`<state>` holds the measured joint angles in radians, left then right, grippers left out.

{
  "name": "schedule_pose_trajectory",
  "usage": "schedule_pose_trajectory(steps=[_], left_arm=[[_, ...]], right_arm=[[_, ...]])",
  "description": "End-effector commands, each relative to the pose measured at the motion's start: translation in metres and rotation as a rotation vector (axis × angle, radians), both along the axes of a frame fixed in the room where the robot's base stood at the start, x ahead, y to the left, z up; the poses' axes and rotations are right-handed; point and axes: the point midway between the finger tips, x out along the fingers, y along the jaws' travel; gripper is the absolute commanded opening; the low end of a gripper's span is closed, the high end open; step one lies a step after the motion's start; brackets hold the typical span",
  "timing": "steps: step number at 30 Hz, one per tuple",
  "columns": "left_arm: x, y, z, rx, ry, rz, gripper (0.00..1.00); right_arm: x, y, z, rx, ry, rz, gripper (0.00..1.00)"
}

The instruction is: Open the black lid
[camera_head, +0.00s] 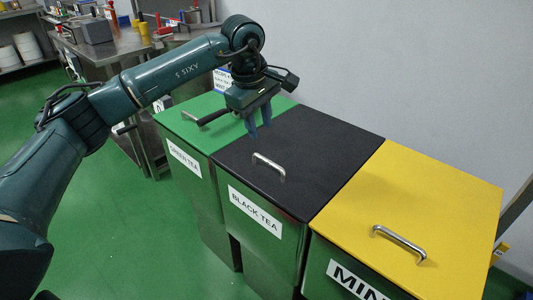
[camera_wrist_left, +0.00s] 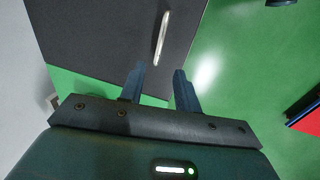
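The black lid (camera_head: 300,160) lies flat and closed on the middle bin, which carries a BLACK TEA label (camera_head: 254,212). Its silver handle (camera_head: 268,167) is near the front edge. In the left wrist view the black lid (camera_wrist_left: 110,35) fills the upper left, with the handle (camera_wrist_left: 162,38) ahead of the fingertips. My left gripper (camera_head: 260,130) is above the border of the green and black lids, behind the handle and apart from it. Its two blue fingers are spread with nothing between them, as the left wrist view (camera_wrist_left: 160,85) also shows. My right gripper is not in view.
A yellow lid (camera_head: 440,200) with a silver handle (camera_head: 399,243) is on the right. A grey wall (camera_head: 400,70) stands close behind the bins. Green floor (camera_head: 150,230) is open at front left.

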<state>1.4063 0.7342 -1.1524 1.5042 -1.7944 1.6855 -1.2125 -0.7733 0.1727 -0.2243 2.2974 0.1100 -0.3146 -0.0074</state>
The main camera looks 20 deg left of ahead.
Motion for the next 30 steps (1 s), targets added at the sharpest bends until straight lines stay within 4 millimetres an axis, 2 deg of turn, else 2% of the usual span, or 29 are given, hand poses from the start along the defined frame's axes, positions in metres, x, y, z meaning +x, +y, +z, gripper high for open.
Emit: schedule_pose_trajectory(steps=[1,6,13,18,27,30], left_arm=[[0.001,-0.001,-0.013,0.0,0.005,0.001,0.33],[0.008,-0.004,-0.05,-0.002,0.006,-0.001,0.33],[0.015,-0.007,-0.085,-0.003,0.003,0.0,0.33],[0.018,-0.008,-0.097,-0.004,0.001,0.0,0.33],[0.018,-0.008,-0.099,-0.004,0.001,-0.001,0.33],[0.018,-0.008,-0.099,-0.004,0.001,-0.001,0.25]], right_arm=[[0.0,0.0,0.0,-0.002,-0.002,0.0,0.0],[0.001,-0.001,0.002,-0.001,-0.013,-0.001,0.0],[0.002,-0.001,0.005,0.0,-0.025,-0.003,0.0],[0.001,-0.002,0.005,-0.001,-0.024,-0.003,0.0],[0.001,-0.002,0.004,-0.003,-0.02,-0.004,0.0],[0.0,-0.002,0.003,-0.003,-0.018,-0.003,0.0]])
